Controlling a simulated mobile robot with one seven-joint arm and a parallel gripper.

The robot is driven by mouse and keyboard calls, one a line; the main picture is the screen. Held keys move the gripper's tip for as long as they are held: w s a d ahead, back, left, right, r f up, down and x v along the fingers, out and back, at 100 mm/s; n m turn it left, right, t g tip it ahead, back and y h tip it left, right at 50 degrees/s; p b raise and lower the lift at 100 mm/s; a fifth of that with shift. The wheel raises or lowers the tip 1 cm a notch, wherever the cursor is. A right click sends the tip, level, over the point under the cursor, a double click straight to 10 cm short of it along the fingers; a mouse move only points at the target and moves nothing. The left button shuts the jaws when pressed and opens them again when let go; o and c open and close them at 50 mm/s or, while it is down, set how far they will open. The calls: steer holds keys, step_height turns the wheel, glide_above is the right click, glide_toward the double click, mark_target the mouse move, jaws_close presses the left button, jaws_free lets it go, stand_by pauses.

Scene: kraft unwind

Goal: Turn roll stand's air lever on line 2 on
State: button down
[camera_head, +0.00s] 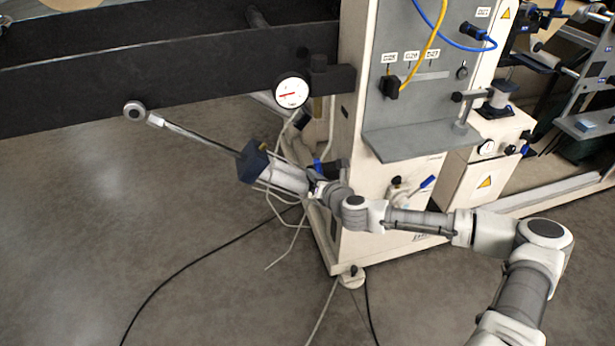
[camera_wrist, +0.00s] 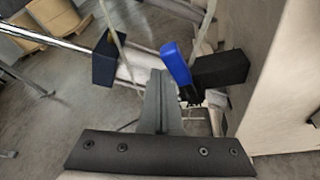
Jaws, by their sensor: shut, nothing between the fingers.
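A blue lever (camera_wrist: 175,62) on a black valve body (camera_wrist: 220,70) stands in the wrist view, tilted with its free end up and to the left. The lever (camera_head: 317,166) also shows small in the head view, at the left side of the roll stand's pale cabinet (camera_head: 350,125). My gripper (camera_wrist: 160,78) is shut and empty, its grey fingers just left of the lever's lower part. I cannot tell whether they touch it. In the head view my gripper (camera_head: 316,189) is just below the lever, partly hidden by my wrist. No line number is readable near it.
A cylinder with a dark blue end block (camera_head: 253,165) and rod lies left of my gripper. A pressure gauge (camera_head: 291,93) sits above. Another blue-handled valve (camera_head: 427,183) is on the cabinet's lower front. Thin hoses hang around the cylinder. A shelf (camera_head: 420,140) juts out above my arm.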

steer(key=shift+w+d+r+p, duration=0.2)
steer(key=shift+d, duration=0.35)
steer(key=shift+w+d+r+p, duration=0.15)
steer(key=shift+d+p, duration=0.05)
steer(key=shift+d, duration=0.3)
